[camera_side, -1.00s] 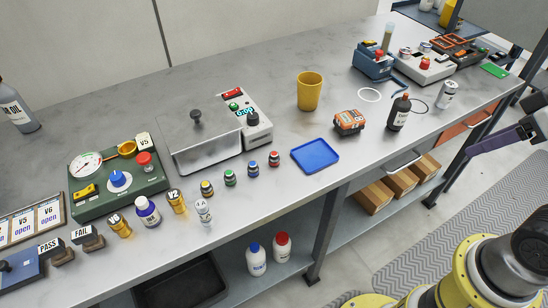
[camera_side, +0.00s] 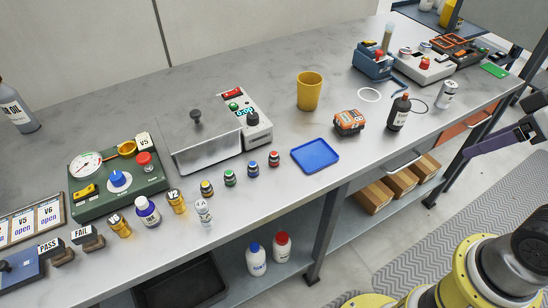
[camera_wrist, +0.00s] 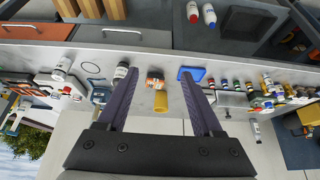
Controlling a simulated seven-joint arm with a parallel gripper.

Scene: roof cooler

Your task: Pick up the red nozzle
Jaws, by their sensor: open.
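The red nozzle (camera_side: 274,158) is a small dark-bodied piece with a red band, standing upright on the grey bench. It is at the right end of a row with a blue nozzle (camera_side: 253,169), a green nozzle (camera_side: 230,177) and a yellow nozzle (camera_side: 207,188). In the wrist view it is tiny, beside the blue tray. My gripper (camera_wrist: 159,72) is open and empty, its two purple fingers spread wide. In the side view a purple finger shows at the right edge, off the bench front and far from the nozzle.
The blue tray (camera_side: 315,155) lies just right of the red nozzle. A lidded metal bath (camera_side: 203,150) stands behind the row. A yellow cup (camera_side: 310,92), an orange-black box (camera_side: 348,122) and a dark bottle (camera_side: 398,113) stand farther right.

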